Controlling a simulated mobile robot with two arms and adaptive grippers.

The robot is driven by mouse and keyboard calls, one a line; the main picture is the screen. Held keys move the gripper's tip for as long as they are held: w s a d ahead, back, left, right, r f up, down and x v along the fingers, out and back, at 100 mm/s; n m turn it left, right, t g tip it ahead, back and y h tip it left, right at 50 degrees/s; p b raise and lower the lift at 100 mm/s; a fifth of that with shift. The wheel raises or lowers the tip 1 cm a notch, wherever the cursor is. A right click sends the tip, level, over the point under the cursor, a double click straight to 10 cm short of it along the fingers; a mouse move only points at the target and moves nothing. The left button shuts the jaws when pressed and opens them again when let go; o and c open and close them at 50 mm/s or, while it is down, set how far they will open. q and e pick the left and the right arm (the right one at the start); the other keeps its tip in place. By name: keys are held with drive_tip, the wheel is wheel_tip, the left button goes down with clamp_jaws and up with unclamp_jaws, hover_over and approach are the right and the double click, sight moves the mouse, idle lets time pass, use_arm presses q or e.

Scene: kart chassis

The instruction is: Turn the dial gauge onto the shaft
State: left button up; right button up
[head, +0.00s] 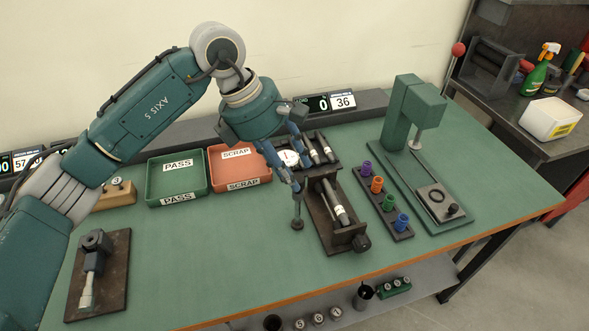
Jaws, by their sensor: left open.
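The dial gauge (288,157) shows a round white face, partly hidden behind the fingers of my left gripper (301,176). That gripper reaches down from above with its fingers apart, around or just in front of the gauge; I cannot tell if they touch it. A thin post with a small round foot (297,224) shows below the fingers. The shaft (338,203) is a bright stepped rod lying in a dark bench fixture (322,225), right of and below the gauge. A dark knob (361,243) sits at the fixture's near end. My right gripper is out of view.
Green PASS (178,195) and red SCRAP (243,184) trays stand left of the gripper. More rods (318,148) lie behind the fixture. The front-left bench is mostly clear beside a dark plate (115,270).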

use_arm(q)
drive_tip(key=shift+x, duration=1.15)
clamp_jaws()
